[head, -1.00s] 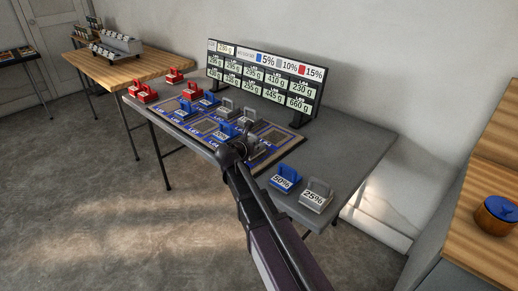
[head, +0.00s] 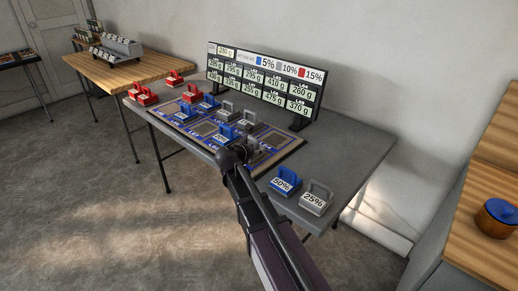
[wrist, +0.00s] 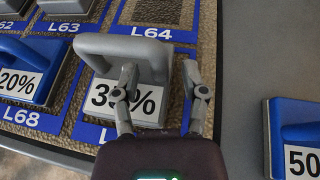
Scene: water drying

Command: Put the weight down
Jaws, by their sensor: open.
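A grey weight (wrist: 150,103) with a label reading 3-something percent stands on the mat (wrist: 187,95), in the cell in front of L64. Its grey handle rises towards the wrist camera. My gripper (wrist: 164,88) is open, with one finger in front of the weight's label and the other just to the right of the weight. The left finger hides part of the number. In the head view my gripper (head: 248,150) is over the mat's right end and the weight is mostly hidden behind it.
A blue 50% weight (head: 285,182) and a grey 25% weight (head: 316,200) stand on bare table to the right. A display board (head: 262,80) stands behind.

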